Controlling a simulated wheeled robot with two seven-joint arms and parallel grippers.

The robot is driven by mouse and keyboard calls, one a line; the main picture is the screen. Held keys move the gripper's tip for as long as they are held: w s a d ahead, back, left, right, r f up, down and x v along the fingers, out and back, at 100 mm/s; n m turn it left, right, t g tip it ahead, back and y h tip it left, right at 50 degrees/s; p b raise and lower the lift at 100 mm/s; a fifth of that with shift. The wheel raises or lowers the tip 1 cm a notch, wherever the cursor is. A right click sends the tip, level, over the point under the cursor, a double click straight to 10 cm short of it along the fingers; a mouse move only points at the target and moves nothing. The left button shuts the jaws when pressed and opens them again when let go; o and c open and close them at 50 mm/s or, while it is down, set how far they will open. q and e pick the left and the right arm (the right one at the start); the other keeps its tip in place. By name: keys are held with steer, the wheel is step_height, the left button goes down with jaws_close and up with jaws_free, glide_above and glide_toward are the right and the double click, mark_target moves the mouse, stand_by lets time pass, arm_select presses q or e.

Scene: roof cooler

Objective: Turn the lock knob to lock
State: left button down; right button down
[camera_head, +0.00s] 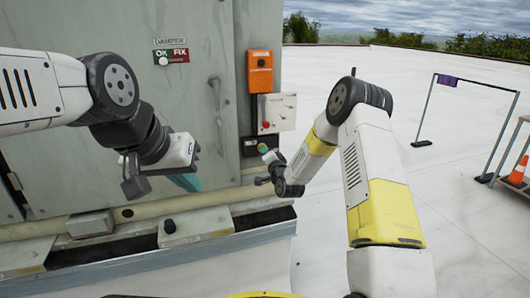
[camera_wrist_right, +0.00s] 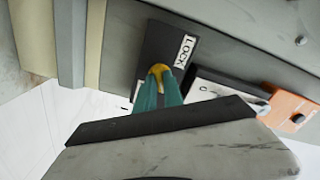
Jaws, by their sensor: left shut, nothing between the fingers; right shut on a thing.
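A black lock plate (camera_wrist_right: 165,45) with a white LOCK label (camera_wrist_right: 185,51) is on the grey cabinet wall. In the head view the plate (camera_head: 249,148) sits low on the cabinet's right side. A yellow lock knob (camera_wrist_right: 158,69) stands on the plate. The teal fingers of my right gripper (camera_wrist_right: 158,84) are shut on the knob, one on each side. The knob's pointing direction is mostly hidden by the fingers. In the head view my right gripper (camera_head: 267,153) is small against the plate. My left gripper (camera_head: 185,181) is shut and empty in front of the cabinet door.
An orange box (camera_head: 260,72) and a grey switch box with a red button (camera_head: 265,125) are above the plate. A ledge runs below. Open white roof lies right.

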steer(key=n, duration=1.1)
steer(key=shift+f, duration=0.1)
steer(key=shift+n, duration=0.5)
steer(key=c, duration=1.5)
jaws_free()
steer(key=shift+o, duration=0.2)
steer(key=shift+s, duration=0.1)
steer(key=v, duration=0.7)
steer(key=shift+s, duration=0.3)
